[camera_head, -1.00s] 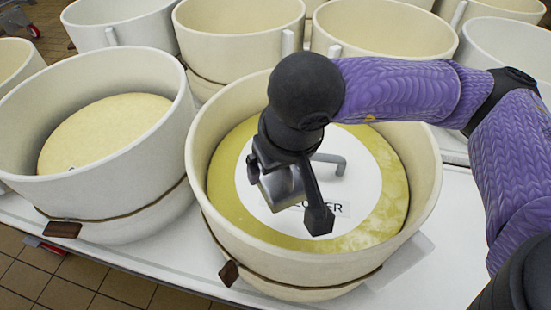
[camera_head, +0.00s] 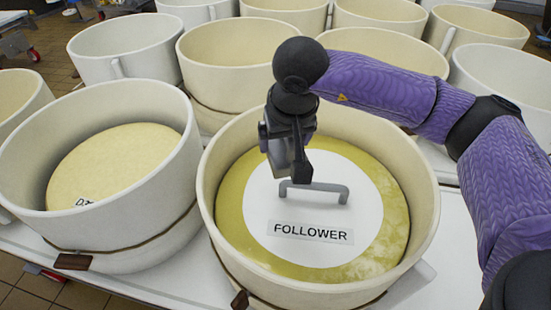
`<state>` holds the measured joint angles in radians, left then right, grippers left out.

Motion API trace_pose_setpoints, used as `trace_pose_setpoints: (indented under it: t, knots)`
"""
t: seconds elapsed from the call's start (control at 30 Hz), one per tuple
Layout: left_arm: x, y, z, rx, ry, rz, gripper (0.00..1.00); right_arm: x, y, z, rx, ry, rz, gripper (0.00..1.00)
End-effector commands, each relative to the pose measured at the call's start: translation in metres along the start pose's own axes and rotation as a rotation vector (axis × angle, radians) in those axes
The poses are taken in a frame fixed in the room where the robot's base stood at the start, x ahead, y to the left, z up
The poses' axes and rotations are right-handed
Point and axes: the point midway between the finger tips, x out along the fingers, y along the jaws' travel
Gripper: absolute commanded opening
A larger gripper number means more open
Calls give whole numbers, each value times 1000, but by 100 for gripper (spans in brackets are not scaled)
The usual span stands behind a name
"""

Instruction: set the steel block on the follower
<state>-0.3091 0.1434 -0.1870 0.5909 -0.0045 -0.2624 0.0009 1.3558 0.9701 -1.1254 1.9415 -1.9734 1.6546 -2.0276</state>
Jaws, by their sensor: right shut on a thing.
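The follower is a white disc (camera_head: 262,205) with a grey handle (camera_head: 335,190) and a "FOLLOWER" label, lying on a yellow round inside the front middle vat (camera_head: 213,243). My right gripper (camera_head: 285,150) reaches in from the right and hangs over the back left part of the disc. It is shut on the grey steel block (camera_head: 284,158), which is partly hidden by the dark fingers. The block appears to be above the disc, near the handle's left end; I cannot tell the exact gap. My left gripper is not in view.
The vat's raised wall surrounds the follower. A second vat (camera_head: 20,190) at left holds a yellow round (camera_head: 120,165) with a partly visible label. More vats stand close behind. The front of the white disc is clear.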

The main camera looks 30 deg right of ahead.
Motion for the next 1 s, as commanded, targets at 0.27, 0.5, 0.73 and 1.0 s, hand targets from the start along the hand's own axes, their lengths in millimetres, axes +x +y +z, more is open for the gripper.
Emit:
trace_pose_setpoints:
  t: [0.27,0.5,0.73,1.0]
  knots:
    - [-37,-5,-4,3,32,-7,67,-11,76,-57,205,5,61,0]
    - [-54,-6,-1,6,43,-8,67,-9,133,-73,323,5,98,0]
    - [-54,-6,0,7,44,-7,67,-3,151,-73,356,4,109,0]
    - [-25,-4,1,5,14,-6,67,28,150,-63,355,1,111,0]
